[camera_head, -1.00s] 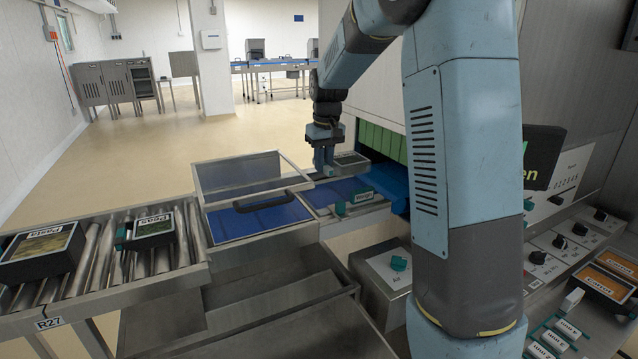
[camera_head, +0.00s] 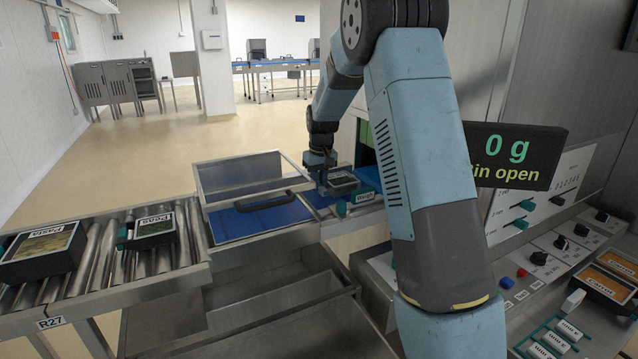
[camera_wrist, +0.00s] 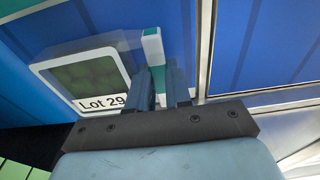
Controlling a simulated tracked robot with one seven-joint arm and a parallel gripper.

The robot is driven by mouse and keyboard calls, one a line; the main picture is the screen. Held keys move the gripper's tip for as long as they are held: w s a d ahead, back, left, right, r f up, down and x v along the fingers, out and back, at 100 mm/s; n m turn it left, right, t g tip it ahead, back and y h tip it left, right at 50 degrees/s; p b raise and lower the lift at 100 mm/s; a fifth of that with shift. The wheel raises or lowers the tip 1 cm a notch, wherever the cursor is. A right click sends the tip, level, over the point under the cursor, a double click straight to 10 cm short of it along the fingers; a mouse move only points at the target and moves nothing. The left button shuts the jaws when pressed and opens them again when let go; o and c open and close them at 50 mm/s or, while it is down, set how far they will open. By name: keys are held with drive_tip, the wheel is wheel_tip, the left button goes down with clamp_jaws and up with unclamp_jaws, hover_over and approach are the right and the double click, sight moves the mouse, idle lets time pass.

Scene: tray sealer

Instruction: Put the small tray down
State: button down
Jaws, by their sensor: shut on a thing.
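The small tray (camera_head: 343,182) is dark with a pale rim and stands just right of my gripper (camera_head: 322,181), over the blue belt (camera_head: 312,198) at the sealer's mouth. In the wrist view the tray (camera_wrist: 84,72) shows green contents and a label reading "Lot 29". My gripper (camera_wrist: 163,88) is shut on the tray's teal and white grip tab (camera_wrist: 154,50) at its side. The tray looks level and very low over the belt; I cannot tell whether its underside touches.
A roller conveyor (camera_head: 100,262) carries trays labelled Pasta (camera_head: 42,250) and Peas (camera_head: 153,229). A display (camera_head: 514,157) reads "0 g" and partly hidden "in open". Control panels stand at right.

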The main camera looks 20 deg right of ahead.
drive_tip(key=shift+f, duration=0.1)
drive_tip(key=c, duration=1.1)
unclamp_jaws()
drive_tip(key=shift+o, duration=0.2)
wheel_tip(320, 180, up, 12)
drive_tip(key=s, duration=0.1)
drive_tip(key=s+r+t, duration=0.1)
drive_tip(key=s+r, duration=0.6)
drive_tip(key=s, duration=0.4)
drive_tip(key=s+f+m+t, duration=0.1)
drive_tip(key=s+m+t, duration=0.1)
drive_tip(key=s, duration=2.9)
drive_tip(key=shift+t, duration=0.6)
